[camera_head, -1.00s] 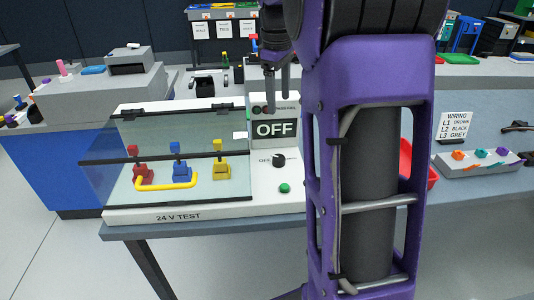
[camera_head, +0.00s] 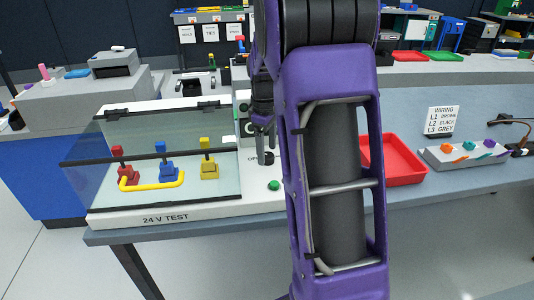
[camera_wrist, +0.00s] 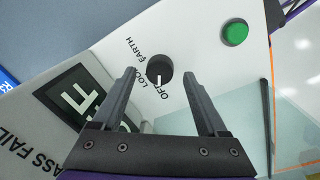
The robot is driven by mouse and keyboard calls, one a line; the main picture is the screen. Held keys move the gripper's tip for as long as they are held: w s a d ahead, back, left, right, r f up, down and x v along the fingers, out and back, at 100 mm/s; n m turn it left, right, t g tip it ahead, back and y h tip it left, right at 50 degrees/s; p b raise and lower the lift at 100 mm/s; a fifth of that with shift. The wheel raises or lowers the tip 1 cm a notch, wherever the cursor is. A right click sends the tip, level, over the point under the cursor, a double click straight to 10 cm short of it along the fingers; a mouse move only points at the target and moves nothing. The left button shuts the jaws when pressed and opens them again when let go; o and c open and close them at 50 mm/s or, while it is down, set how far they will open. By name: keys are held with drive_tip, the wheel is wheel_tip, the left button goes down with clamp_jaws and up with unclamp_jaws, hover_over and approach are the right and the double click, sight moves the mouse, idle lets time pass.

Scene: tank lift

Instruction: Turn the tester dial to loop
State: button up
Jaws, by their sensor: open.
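The tester dial (camera_wrist: 159,68) is a small black round knob on the white 24 V test panel (camera_wrist: 205,50). Its white mark points towards the OFF label; LOOP and EARTH are printed beside it. The dial also shows below my gripper in the head view (camera_head: 266,158). My gripper (camera_wrist: 160,76) is open and empty, pointing down, with a finger to each side of the dial in the wrist view. I cannot tell whether the fingertips reach down around it. The display (camera_wrist: 82,98) is partly hidden by a finger; "FF" shows.
A green button (camera_head: 274,185) sits near the dial. A clear cover (camera_head: 110,185) stands left of it over red, blue and yellow plugs and a yellow lead. A red tray (camera_head: 398,160) and a grey block with coloured knobs (camera_head: 462,156) lie to the right.

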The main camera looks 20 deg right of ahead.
drive_tip(key=shift+f, duration=0.65)
clamp_jaws()
